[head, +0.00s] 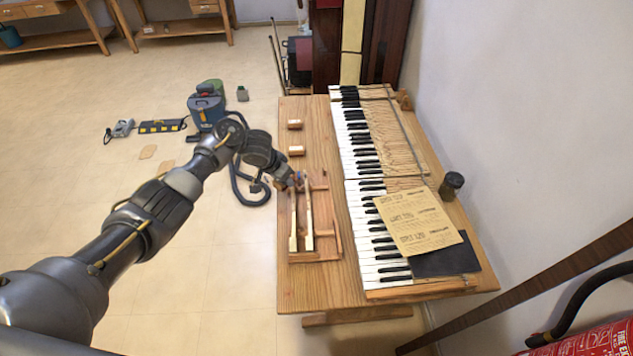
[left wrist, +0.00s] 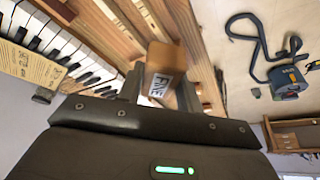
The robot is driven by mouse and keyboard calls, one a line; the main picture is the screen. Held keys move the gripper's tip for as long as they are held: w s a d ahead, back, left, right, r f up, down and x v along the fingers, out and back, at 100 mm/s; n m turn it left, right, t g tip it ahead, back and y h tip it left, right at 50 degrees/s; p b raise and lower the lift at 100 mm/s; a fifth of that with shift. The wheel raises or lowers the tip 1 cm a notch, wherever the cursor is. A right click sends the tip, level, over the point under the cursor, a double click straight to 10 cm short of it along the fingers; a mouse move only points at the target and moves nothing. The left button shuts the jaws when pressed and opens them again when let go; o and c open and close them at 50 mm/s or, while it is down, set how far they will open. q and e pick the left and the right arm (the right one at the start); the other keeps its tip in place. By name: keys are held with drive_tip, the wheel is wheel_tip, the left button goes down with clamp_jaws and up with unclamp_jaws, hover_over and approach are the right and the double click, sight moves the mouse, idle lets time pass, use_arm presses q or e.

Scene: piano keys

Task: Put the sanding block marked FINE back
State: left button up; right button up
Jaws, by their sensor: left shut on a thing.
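The sanding block marked FINE (left wrist: 168,62) is tan wood with a white label, seen in the left wrist view. My left gripper (left wrist: 162,92) is shut on it, a finger on each side. In the head view my left gripper (head: 296,183) is over the upper end of a wooden jig (head: 326,252) that holds long pale key sticks. There the block is too small and covered to make out. Two small wooden blocks (head: 295,124) (head: 297,151) lie apart on the bench's left side; their markings are unreadable. My right gripper is out of view.
Piano keys (head: 356,150) run along the wooden bench (head: 310,301).

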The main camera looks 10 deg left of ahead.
use_arm(q)
drive_tip(key=s+a+f+n+y, duration=0.2)
drive_tip(key=a+f+n, duration=0.35)
drive_tip(key=a, duration=0.55)
drive_tip(key=s+a+f+n+y, duration=0.1)
drive_tip(key=s+a+f+n, duration=0.4)
drive_tip(key=a, duration=0.7)
drive_tip(key=s+a+n+y, duration=0.2)
drive_tip(key=s+a+n, duration=0.2)
drive_tip(key=s+a, duration=0.45)
drive_tip(key=s+d+r+m+h, duration=0.1)
drive_tip(key=s+d+r+m, duration=0.2)
drive_tip(key=s+d+r, duration=0.5)
drive_tip(key=s+d+r+m+h, duration=0.1)
drive_tip(key=s+d+r+m, duration=0.15)
drive_tip(key=d, duration=0.95)
drive_tip(key=s+d+f+m+b, duration=0.2)
drive_tip(key=s+d+f+b, duration=0.2)
drive_tip(key=b, duration=0.6)
drive_tip(key=s+d, duration=0.2)
drive_tip(key=d, duration=0.1)
drive_tip(key=shift+s+d+f+m+t+h+b, duration=0.15)
drive_tip(key=shift+s+m+t+h+b, duration=0.15)
drive_tip(key=shift+s, duration=0.05)
